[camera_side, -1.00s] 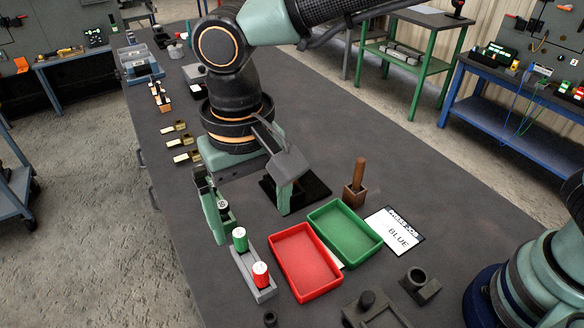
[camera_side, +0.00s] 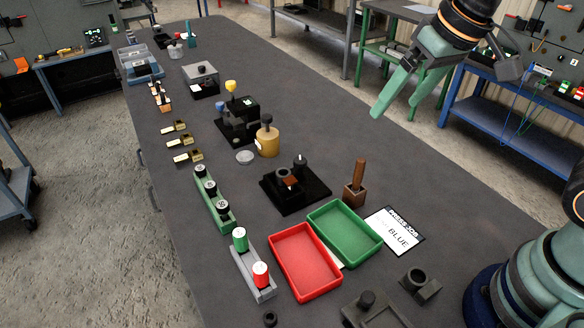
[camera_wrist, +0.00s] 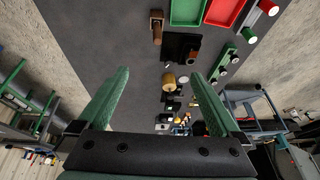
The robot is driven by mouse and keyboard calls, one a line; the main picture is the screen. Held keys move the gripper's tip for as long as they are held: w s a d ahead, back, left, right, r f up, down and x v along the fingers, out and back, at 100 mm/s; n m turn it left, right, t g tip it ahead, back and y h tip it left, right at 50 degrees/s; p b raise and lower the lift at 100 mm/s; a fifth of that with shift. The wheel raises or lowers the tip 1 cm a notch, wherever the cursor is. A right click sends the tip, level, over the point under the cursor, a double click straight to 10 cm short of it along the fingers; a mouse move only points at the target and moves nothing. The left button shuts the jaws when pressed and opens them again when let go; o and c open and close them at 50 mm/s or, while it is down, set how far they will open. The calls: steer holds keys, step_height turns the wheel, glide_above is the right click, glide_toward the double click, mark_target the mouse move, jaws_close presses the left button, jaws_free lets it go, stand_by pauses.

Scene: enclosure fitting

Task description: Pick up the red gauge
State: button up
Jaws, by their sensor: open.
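The red gauge (camera_side: 260,275) is a small red cylinder with a white top. It stands upright in the near end of a grey holder (camera_side: 248,262), beside a green gauge (camera_side: 240,240). In the wrist view the red gauge (camera_wrist: 268,8) is at the top right edge, partly cut off. My gripper (camera_side: 394,108) is open and empty, raised high above the right part of the bench, far from the red gauge. In the wrist view my gripper's two green fingers (camera_wrist: 158,73) stand wide apart with nothing between them.
A red tray (camera_side: 335,287) and a green tray (camera_side: 372,246) lie right of the holder. A green rack (camera_side: 225,222) with dark plugs stands behind it. A black fixture (camera_side: 318,195), a wooden-handled tool (camera_side: 358,172) and a "BLUE" card (camera_side: 405,243) are nearby.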

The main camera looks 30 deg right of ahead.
steer(key=shift+t+h, duration=0.4)
steer(key=shift+t, duration=0.2)
steer(key=d, duration=0.1)
steer(key=s+d, duration=0.1)
steer(key=d, duration=0.1)
steer(key=s+d+f, duration=0.1)
steer(key=d, duration=0.1)
steer(key=shift+s+d, duration=0.1)
steer(key=shift+d, duration=0.15)
steer(key=shift+c, duration=0.3)
steer(key=shift+s+d+f, duration=0.1)
steer(key=shift+d+f, duration=0.1)
steer(key=shift+d, duration=0.05)
steer(key=c, duration=0.5)
steer(key=n+g, duration=0.6)
steer(key=n, duration=1.5)
glide_above(260, 268)
step_height(260, 268, down, 9)
step_height(260, 268, down, 6)
steer(key=shift+s+f, duration=0.1)
steer(key=shift+s, duration=0.05)
steer(key=shift+f, duration=3.05)
